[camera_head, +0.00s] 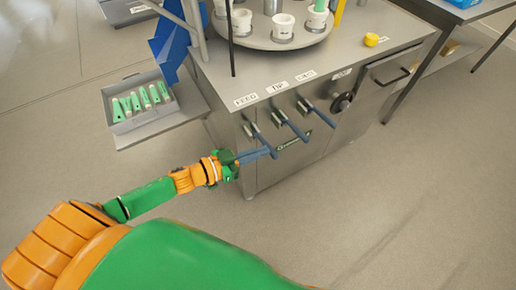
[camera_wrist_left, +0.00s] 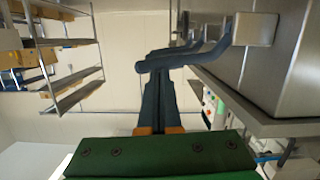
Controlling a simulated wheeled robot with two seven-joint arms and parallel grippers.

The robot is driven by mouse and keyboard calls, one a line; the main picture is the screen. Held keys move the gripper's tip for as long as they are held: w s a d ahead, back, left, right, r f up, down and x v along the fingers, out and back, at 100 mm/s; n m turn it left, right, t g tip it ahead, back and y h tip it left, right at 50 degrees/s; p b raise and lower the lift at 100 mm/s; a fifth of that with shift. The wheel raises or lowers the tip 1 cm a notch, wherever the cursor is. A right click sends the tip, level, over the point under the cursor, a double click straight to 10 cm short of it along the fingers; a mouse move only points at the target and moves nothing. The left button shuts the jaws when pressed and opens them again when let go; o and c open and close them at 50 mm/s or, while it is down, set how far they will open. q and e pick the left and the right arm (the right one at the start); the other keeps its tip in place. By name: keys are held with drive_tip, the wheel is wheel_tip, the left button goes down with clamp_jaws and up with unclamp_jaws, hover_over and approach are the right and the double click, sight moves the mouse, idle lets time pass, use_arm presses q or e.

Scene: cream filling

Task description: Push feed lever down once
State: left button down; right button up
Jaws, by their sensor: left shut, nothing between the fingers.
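The feed lever (camera_head: 262,139) is the leftmost of three blue-handled levers on the machine front, below the label FEED. It slopes down and outward from its metal mount. My left gripper (camera_head: 262,154) is shut and empty, its dark fingertips at the lever's outer end. In the left wrist view the feed lever (camera_wrist_left: 190,56) runs across just beyond the shut fingers of my left gripper (camera_wrist_left: 157,80). The fingertips look touching or very close to the handle; I cannot tell which. My right gripper is not in view.
The TIP lever (camera_head: 291,125) and a third lever (camera_head: 318,112) stand close to the right. A side tray (camera_head: 158,125) with green tubes juts out left. White cups (camera_head: 284,24) stand on the round table above. Floor in front is clear.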

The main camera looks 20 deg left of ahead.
use_arm(q)
drive_tip(key=shift+f, duration=0.15)
wheel_tip(320, 180, down, 9)
drive_tip(key=m+t+y+b, duration=0.1)
drive_tip(key=m+t+b, duration=0.1)
drive_tip(key=m+b, duration=0.5)
drive_tip(key=shift+s+d+m+y+b, duration=0.3)
drive_tip(key=shift+s+d+m+y, duration=0.15)
drive_tip(key=shift+m, duration=0.25)
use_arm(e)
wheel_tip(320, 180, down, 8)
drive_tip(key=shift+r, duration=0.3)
